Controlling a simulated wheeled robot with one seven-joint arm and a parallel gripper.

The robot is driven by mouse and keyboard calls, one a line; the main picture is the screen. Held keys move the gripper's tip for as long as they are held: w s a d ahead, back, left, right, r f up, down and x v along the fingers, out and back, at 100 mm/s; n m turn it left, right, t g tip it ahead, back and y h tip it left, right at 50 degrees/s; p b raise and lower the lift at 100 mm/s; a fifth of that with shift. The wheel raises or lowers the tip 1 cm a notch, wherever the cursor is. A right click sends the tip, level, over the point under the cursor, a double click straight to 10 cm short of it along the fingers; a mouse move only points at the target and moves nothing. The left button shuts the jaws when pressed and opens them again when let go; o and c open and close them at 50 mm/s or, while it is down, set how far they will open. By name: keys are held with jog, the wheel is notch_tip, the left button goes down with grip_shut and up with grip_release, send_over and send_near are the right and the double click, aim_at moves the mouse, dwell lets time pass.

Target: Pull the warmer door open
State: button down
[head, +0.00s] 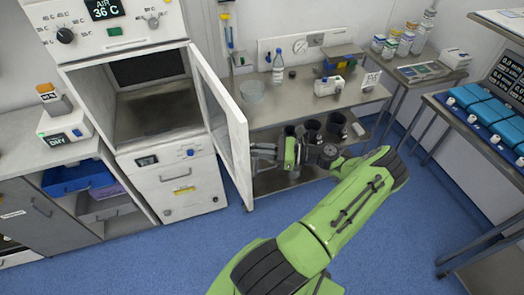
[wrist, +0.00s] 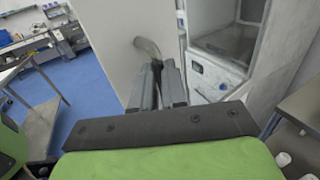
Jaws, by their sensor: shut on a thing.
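The warmer (head: 140,95) is a white cabinet at the left of the head view, with a dial and a display reading 36 C. Its upper chamber is exposed. The warmer door (head: 222,125) is a white-framed glass panel, hinged at the chamber's right side and swung well outward. My gripper (head: 262,155) is at the door's outer face, right of its free edge. In the wrist view my gripper (wrist: 157,82) has its fingers closed together on the curved door handle (wrist: 147,48). The door panel (wrist: 112,45) also shows there, with the warmer (wrist: 228,45) beyond it. The fingers hide part of the handle.
A steel bench (head: 262,108) with a bottle (head: 278,67) and boxes stands behind the door. A lower drawer unit (head: 178,188) is shut. Blue floor (head: 150,255) is clear in front.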

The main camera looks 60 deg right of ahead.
jog(key=shift+w+d+r, duration=0.15)
jog(key=shift+w+r, duration=0.1)
jog(key=shift+w, duration=0.05)
jog(key=c, duration=1.5)
grip_release()
jog(key=o, duration=0.3)
jog(key=shift+w+d+f, duration=0.2)
jog(key=shift+w+f, duration=0.05)
jog(key=shift+w, duration=0.25)
jog(key=shift+o, duration=0.2)
jog(key=shift+s+a, duration=0.1)
jog(key=shift+s, duration=0.1)
jog(key=b+v, duration=0.3)
jog(key=v, duration=1.3)
